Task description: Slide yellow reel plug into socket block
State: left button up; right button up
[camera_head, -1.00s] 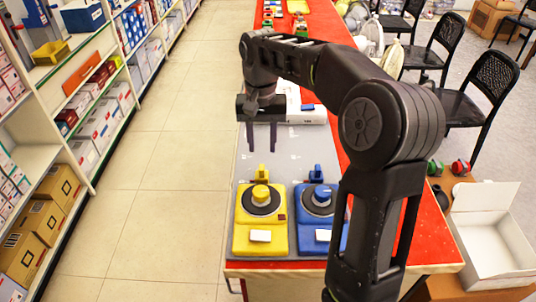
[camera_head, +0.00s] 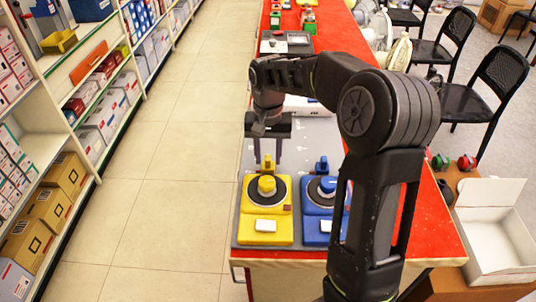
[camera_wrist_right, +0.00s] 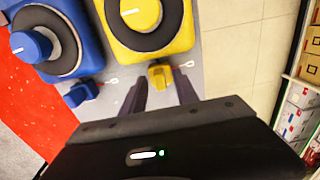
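The yellow reel plug (camera_head: 268,161) stands at the far side of the yellow reel unit (camera_head: 265,226), which has a dark round reel with a yellow hub. My right gripper (camera_head: 265,158) hangs over the plug with its two fingers apart, pointing down. In the right wrist view the plug (camera_wrist_right: 160,75) shows between the fingertips, with a gap visible on each side. No grip on it shows. I cannot make out the socket block with certainty; a whitish block (camera_head: 307,107) lies partly behind my right arm. My left gripper is out of view.
A blue reel unit (camera_head: 317,229) with a blue plug (camera_head: 322,165) stands directly right of the yellow one. Both are on a grey mat over a red table (camera_head: 420,235). A grey tray (camera_head: 299,39) is farther back. Shelves line the left; chairs stand right.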

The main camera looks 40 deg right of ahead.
grip_shut()
dwell(0.4)
dwell(1.1)
